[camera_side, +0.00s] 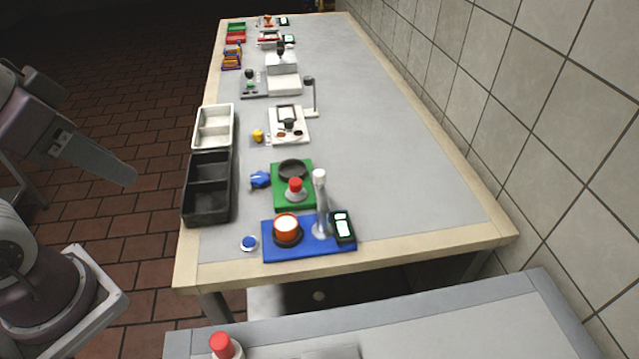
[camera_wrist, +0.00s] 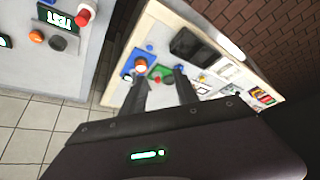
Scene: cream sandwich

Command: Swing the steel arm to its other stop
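A silver post with a pale cap (camera_side: 321,200), which looks like the steel arm, stands nearly upright on a blue board (camera_side: 310,251) at the near end of the long table. It rises between an orange-red drum with a pale top (camera_side: 287,229) and a small dark box with a lit display (camera_side: 343,227). Its stops cannot be made out. In the wrist view the blue board (camera_wrist: 127,69) is small and far beyond my fingers. My gripper (camera_wrist: 160,78) is open and empty, its two dark fingers apart. In the side view my arm is at the left, off the table.
A green board (camera_side: 281,200) with a red knob and dark ring lies just behind the blue one. A black bin (camera_side: 186,212) and white tray (camera_side: 196,137) line the left edge. A blue button (camera_side: 249,243) sits near the corner. The table's right side is clear.

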